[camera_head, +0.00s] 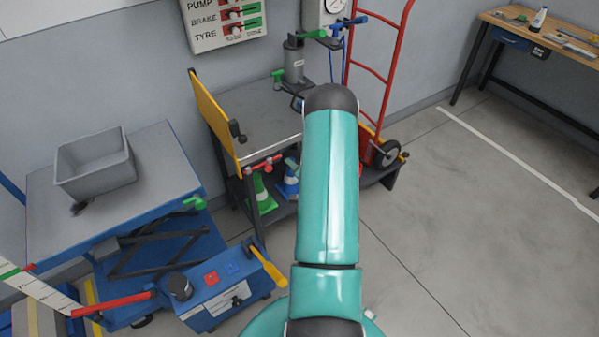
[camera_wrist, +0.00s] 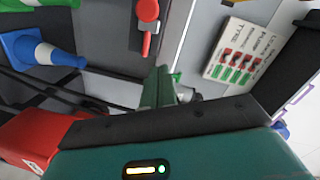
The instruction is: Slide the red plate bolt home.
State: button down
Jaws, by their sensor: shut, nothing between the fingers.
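In the head view a small red handle (camera_head: 262,164), seemingly the same bolt, sits at the front edge of the grey cart, below the yellow panel (camera_head: 214,112). My gripper (camera_wrist: 160,71) shows in the wrist view as narrow greenish fingers, shut and empty. They are below and slightly right of the red bar in that picture, apart from it. In the head view my arm hides the gripper.
The grey cart top (camera_head: 262,112) carries a grey cylinder (camera_head: 294,62). Cones (camera_head: 260,195) stand on its lower shelf. A red hand truck (camera_head: 372,75) is behind my arm. A blue lift table (camera_head: 50,222) with a grey bin (camera_head: 95,168) stands left. Floor at right is clear.

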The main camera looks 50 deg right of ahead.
jog(key=w+a, duration=0.1)
jog(key=w+f, duration=0.1)
jog(key=w+a+f, duration=0.1)
jog(key=shift+w+a, duration=0.35)
jog(key=shift+w, duration=0.05)
jog(key=shift+w+a, duration=0.3)
jog(key=shift+a, duration=0.55)
jog(key=shift+w+a, duration=0.25)
jog(key=shift+a, duration=0.6)
